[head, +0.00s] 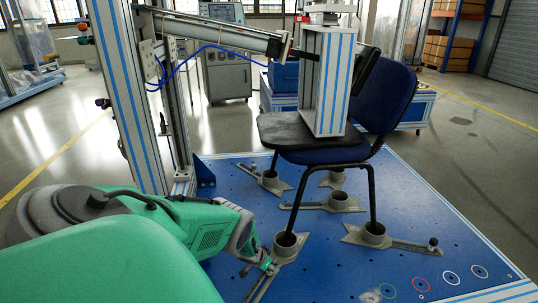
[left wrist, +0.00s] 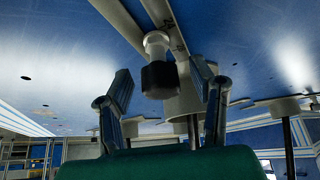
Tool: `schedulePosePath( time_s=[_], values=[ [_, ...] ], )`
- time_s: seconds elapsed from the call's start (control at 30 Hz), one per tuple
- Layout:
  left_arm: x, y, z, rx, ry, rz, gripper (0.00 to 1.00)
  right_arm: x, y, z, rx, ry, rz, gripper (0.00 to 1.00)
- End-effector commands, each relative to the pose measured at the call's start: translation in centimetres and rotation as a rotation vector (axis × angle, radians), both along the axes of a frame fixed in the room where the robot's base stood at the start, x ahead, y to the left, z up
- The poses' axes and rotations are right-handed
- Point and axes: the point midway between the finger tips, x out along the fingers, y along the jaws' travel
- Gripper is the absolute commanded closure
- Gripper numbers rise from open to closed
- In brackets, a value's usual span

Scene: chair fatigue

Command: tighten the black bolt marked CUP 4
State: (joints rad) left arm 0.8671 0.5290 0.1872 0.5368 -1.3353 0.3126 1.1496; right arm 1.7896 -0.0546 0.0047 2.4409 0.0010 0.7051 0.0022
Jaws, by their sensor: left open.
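My left gripper (head: 261,262) reaches in from the left, low over the front-left foot bracket beside its cup (head: 288,245). In the left wrist view my left gripper (left wrist: 166,82) is open, one finger on each side of a black bolt head (left wrist: 159,80). The bolt has a pale collar and stands on the slotted bracket (left wrist: 178,38). A gap shows between each finger and the bolt. The left wrist view is upside down. No CUP 4 marking is readable in either view. My right gripper is not in view.
A blue chair (head: 385,98) stands with its legs in cups on the blue plate (head: 330,275). Other brackets with cups (head: 372,234) are around it. A metal column (head: 120,90) rises at the left, and a loading block (head: 327,80) rests on the seat.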

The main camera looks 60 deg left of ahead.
Motion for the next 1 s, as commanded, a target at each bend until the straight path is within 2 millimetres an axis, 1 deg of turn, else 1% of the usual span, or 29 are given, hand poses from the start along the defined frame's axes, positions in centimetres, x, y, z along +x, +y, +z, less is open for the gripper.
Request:
schedulePosePath(
  time_s=[0.17,0.4,0.5,0.87,1.0],
  values=[
    [0.0,-0.1,0.0,-0.001,-0.001,0.023,0.50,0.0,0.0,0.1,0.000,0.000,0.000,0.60],
    [0.1,-0.2,0.1,0.001,-0.001,0.269,0.50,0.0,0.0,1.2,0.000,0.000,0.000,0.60],
    [0.1,-0.1,0.1,0.001,0.000,0.333,0.50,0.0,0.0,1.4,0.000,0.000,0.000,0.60],
    [0.1,-0.1,0.0,0.002,0.000,0.377,0.50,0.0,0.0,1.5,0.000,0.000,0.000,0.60],
    [0.2,-0.3,0.0,0.002,-0.002,0.525,0.50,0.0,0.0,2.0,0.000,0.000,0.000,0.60]
  ],
)
